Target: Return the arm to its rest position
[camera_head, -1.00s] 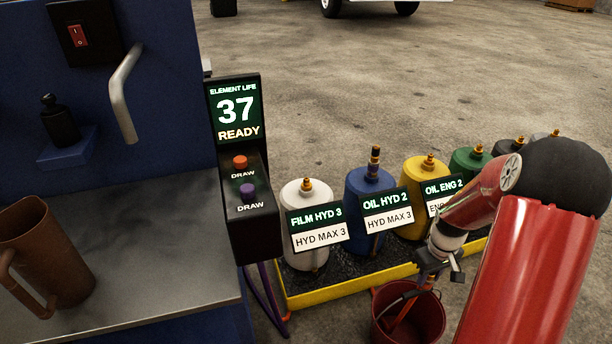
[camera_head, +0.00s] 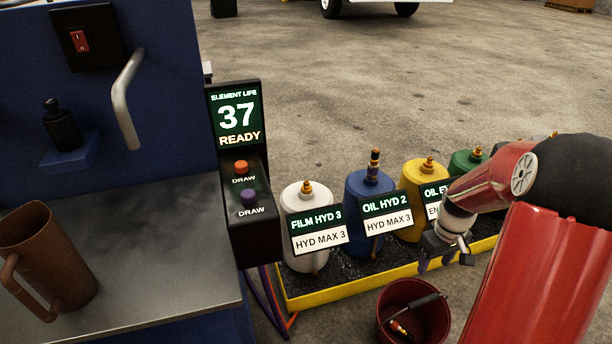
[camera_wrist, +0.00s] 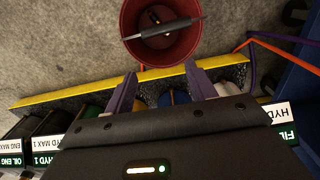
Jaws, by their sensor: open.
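My gripper (camera_head: 444,264) is open and empty at the right in the head view, in front of the yellow-edged tray and above and beside the red bucket. My red arm is folded at the elbow on the right side. In the wrist view the two purple fingers (camera_wrist: 163,80) stand apart with nothing between them. The red bucket (camera_head: 440,325) stands on the floor; it also shows at the top of the wrist view (camera_wrist: 132,48). A dark-handled tool (camera_head: 427,301) lies across it, and a small brass-and-red piece shows inside.
A tray with a yellow rim (camera_head: 345,287) holds several drums: white (camera_head: 297,201), blue (camera_head: 356,186), yellow and green. A display post (camera_head: 236,172) and a counter (camera_head: 150,225) with a brown jug (camera_head: 62,262) stand left. Open concrete floor lies behind.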

